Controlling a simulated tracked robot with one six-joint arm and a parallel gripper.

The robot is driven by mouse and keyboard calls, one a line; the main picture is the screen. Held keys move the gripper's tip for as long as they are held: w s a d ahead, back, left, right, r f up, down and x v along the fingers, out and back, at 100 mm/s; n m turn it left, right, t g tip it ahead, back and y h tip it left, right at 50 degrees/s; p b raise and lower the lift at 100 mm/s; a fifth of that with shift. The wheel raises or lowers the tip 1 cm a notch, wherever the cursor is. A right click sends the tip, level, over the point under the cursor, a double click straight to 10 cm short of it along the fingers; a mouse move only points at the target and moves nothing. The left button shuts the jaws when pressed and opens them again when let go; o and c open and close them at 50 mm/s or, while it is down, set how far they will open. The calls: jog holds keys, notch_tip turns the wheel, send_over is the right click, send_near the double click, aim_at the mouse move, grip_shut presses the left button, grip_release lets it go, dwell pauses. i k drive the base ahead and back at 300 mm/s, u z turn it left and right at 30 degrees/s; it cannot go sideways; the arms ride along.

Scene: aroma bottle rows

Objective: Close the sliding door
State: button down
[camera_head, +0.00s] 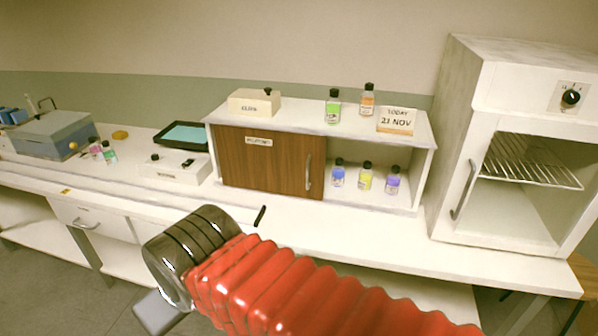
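The sliding door (262,168) is a brown wood panel in the front of a white cabinet (424,172) on the bench. It covers the left part of the front and carries a small label and an upright metal handle (308,173) near its right edge. The right part of the cabinet is open. A blue bottle (338,176), a yellow bottle (365,180) and a purple bottle (393,183) stand inside it. My red-sleeved arm crosses the lower foreground, in front of the bench.
A green bottle (333,107), an orange bottle (368,101), a box (254,102) and a date sign (396,121) stand on the cabinet. The bench (350,236) before the cabinet is clear. A short dark bar (261,216) shows above my arm.

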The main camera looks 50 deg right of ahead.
aim_at(285, 163)
jog(key=u, duration=0.05)
jog(key=i, duration=1)
jog(key=z, duration=0.05)
